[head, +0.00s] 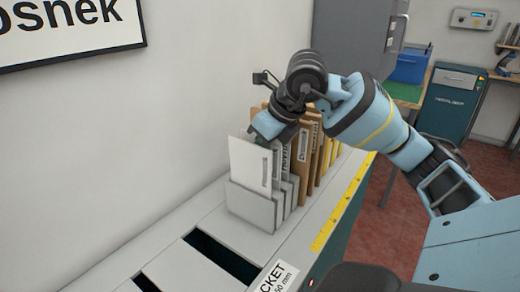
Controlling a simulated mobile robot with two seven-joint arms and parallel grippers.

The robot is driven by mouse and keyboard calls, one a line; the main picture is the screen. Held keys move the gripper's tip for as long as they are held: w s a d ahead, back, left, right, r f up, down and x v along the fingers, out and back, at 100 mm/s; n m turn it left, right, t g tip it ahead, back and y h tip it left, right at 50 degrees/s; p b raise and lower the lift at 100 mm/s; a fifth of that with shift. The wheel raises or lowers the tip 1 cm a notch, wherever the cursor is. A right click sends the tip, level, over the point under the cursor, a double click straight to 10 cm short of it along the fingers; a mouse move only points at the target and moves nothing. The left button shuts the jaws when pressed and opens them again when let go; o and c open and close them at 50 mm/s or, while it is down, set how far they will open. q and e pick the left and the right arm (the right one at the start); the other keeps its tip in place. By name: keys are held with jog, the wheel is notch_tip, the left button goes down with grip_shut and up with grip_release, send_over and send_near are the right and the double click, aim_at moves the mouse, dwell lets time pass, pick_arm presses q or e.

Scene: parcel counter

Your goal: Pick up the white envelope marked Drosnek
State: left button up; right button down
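A white envelope (249,161) stands upright at the front of a grey slotted rack (251,205) on the counter. It bears a small label too small to read, so I cannot confirm the name Drosnek. More labelled envelopes stand behind it, including brown ones (303,150). My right gripper (259,137) is pointed down at the top of the front envelopes, just behind the white one. Its fingertips are largely hidden, so I cannot tell whether it is open or touching an envelope. My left gripper is out of view.
A wall sign (70,27) ending in "osnek" hangs at upper left. The counter (130,258) has dark slots (224,256) in front of the rack and a yellow scale strip (342,205) along its right edge. The wall stands close on the left.

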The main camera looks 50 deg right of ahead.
notch_tip(320, 180, up, 18)
jog(key=p, duration=0.5)
jog(key=shift+f, duration=0.1)
dwell(0.4)
